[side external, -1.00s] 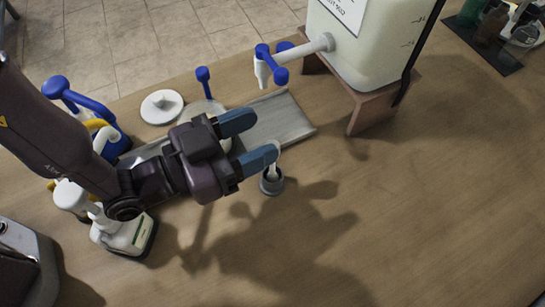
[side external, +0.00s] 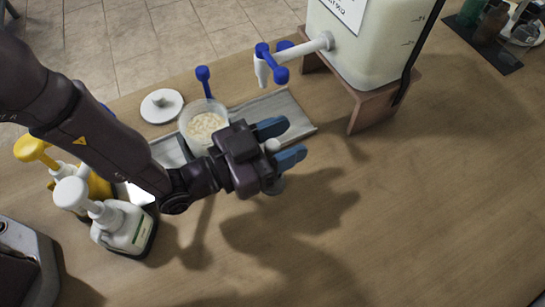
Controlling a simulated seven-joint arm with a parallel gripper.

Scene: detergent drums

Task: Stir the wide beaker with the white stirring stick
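The wide beaker (side external: 190,134) is clear, holds pale contents and stands upright on a grey tray, partly behind my gripper. The white stirring stick (side external: 272,146) shows only as a pale rounded top between my fingers. Its lower part is hidden by my gripper. A small grey holder (side external: 276,187) shows partly below the near finger; whether the stick still stands in it I cannot tell. My gripper (side external: 284,142) is to the right of the beaker, with its two blue fingers apart on either side of the stick's top. Contact with the stick is not visible.
A blue-handled tool (side external: 204,82) rises at the beaker's back rim. A white lid (side external: 161,106) lies behind left. A large tank (side external: 365,40) with a blue tap stands on a wooden stand. Pump bottles (side external: 124,230) stand at left.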

